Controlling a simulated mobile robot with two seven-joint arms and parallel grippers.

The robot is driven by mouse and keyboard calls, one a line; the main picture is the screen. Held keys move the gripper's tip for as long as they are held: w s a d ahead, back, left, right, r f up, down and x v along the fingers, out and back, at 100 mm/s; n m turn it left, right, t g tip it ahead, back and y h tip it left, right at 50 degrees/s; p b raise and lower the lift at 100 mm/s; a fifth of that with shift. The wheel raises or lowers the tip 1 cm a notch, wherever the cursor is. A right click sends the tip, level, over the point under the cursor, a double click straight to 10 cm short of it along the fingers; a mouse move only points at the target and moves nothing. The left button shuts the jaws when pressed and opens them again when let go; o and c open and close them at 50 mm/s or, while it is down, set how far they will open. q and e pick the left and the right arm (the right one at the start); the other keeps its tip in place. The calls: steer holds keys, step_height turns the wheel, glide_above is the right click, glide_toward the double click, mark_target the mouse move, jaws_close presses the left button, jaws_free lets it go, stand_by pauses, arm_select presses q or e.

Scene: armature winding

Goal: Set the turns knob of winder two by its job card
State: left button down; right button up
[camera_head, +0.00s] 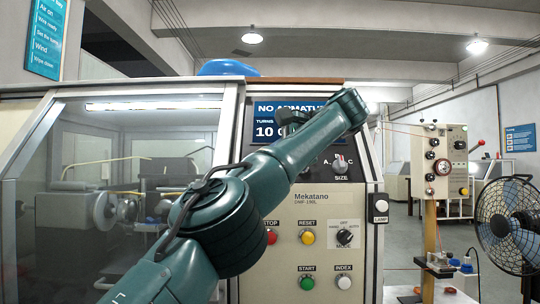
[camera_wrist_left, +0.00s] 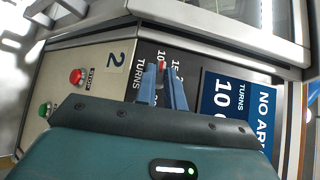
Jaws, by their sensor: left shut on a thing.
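Winder two's front panel (camera_head: 291,215) faces me in the head view, and its number 2 plate (camera_wrist_left: 117,54) shows in the wrist view. My left arm crosses the panel and hides the turns knob and my left gripper there. In the left wrist view, my left gripper (camera_wrist_left: 163,72) is shut on the turns knob (camera_wrist_left: 162,65), of which only a small part shows between the fingers. I cannot make out a job card.
The size knob (camera_head: 341,161), mode knob (camera_head: 344,237) and several push buttons, among them the red stop button (camera_head: 271,237), are on the same panel. A glazed winding chamber (camera_head: 130,190) is at left. A fan (camera_head: 508,225) and a post-mounted control box (camera_head: 440,160) stand at right.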

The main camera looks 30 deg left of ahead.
arm_select(q)
steer(key=c, duration=1.5)
jaws_free()
steer(key=shift+a+f, duration=0.1)
